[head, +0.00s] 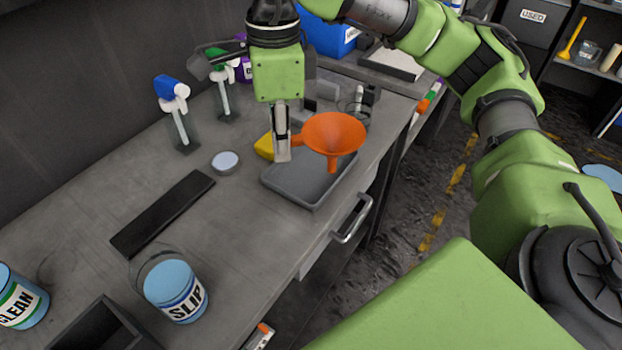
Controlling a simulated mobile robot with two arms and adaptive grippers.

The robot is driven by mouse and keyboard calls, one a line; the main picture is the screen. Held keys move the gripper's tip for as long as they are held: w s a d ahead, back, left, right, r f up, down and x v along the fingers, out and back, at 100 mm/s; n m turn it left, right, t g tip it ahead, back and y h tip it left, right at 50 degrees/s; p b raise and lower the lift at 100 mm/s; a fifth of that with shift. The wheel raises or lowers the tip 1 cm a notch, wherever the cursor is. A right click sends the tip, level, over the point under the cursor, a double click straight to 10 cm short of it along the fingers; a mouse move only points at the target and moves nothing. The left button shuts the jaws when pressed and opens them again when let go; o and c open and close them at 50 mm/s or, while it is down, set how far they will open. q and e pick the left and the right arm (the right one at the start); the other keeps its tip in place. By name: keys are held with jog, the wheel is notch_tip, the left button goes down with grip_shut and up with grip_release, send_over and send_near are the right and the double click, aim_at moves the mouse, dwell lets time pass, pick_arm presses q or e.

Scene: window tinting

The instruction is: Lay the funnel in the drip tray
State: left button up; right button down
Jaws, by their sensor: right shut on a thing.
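The orange funnel (333,133) is held upright with its cone open upward and its spout pointing down. My right gripper (284,150) points down and is shut on the tab at the funnel's left side. The grey drip tray (279,188) lies on the workbench below the funnel. The funnel is over the tray's back right part, and its spout tip appears above the tray floor. I cannot tell the exact gap. The funnel and gripper hide part of the tray's back. My left gripper is not in view.
A yellow object (264,146) sits behind the tray. Spray bottles (180,125), a small round lid (225,162), a black strip (163,212) and a SLIP container (172,288) stand or lie on the workbench (240,230). A drawer handle (352,220) sticks out in front.

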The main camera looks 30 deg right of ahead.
jog(key=m, duration=0.2)
jog(key=r+m+b, duration=0.1)
jog(key=m, duration=0.1)
jog(key=shift+w+d, duration=0.1)
jog(key=shift+w+d+r, duration=0.1)
jog(key=shift+w, duration=0.1)
jog(key=w+d+f+p, duration=0.1)
jog(key=w+d+f, duration=0.1)
jog(key=w+f, duration=0.2)
jog(key=w+d+f+p, duration=0.2)
jog(key=w+f, duration=0.2)
jog(key=w+d+f+p, duration=0.2)
jog(key=w+f, duration=0.2)
jog(key=shift+d+f, duration=0.15)
jog(key=shift+d, duration=0.15)
jog(key=shift+f, duration=0.3)
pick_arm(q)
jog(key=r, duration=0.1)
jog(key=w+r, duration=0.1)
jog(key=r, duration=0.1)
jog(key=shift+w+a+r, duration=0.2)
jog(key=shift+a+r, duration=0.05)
